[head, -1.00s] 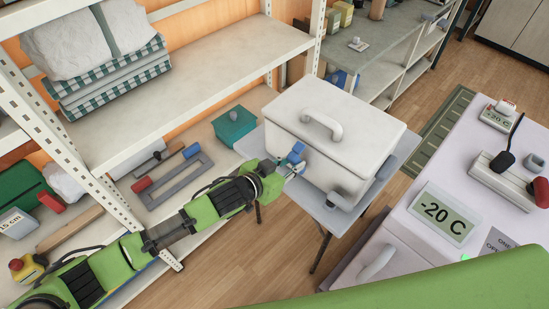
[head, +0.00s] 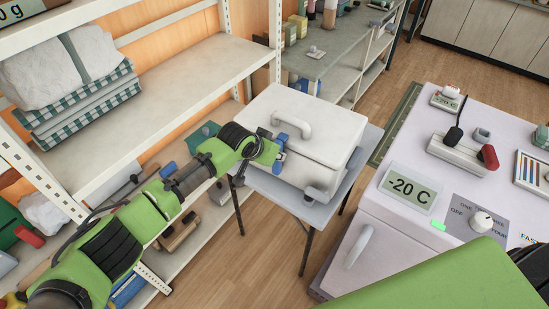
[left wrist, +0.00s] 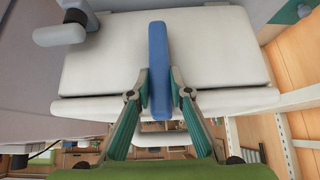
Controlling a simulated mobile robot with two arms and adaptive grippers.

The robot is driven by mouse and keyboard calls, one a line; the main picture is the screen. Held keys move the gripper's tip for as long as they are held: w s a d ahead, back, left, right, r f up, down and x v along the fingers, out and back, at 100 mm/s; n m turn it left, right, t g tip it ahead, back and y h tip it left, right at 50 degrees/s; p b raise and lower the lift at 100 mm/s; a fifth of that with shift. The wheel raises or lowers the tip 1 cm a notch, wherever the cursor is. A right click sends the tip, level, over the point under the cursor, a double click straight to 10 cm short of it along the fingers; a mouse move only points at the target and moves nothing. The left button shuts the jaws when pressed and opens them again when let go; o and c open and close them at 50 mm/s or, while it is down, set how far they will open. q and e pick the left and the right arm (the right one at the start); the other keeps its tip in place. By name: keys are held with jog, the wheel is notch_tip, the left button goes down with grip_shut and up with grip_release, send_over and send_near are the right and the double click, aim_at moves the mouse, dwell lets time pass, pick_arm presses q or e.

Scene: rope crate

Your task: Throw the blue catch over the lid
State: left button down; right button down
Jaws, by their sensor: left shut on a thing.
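The white crate (head: 333,165) stands on a small grey table, its lid (head: 342,130) down, with an arched handle (head: 293,122) on top. The blue catch (head: 281,141) is at the crate's front, near the lid edge. In the left wrist view the blue catch (left wrist: 158,60) is a long bar crossing the front wall, one end overlapping the lid rim (left wrist: 235,100). My left gripper (left wrist: 161,82) is shut on the blue catch, a finger on each side. It also shows in the head view (head: 277,156), partly hiding the catch. My right gripper is out of view.
Shelving (head: 180,90) stands to the left. A white cabinet (head: 400,235) with a "-20 C" label is at right.

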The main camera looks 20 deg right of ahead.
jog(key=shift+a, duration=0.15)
pick_arm(q)
jog(key=c, duration=1.8)
grip_release()
jog(key=shift+d, duration=0.15)
jog(key=shift+c, duration=0.2)
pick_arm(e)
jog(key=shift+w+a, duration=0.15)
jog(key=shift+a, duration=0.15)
pick_arm(q)
jog(key=v, duration=1.1)
jog(key=shift+r, duration=0.4)
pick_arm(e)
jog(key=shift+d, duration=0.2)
pick_arm(q)
jog(key=shift+s, duration=0.1)
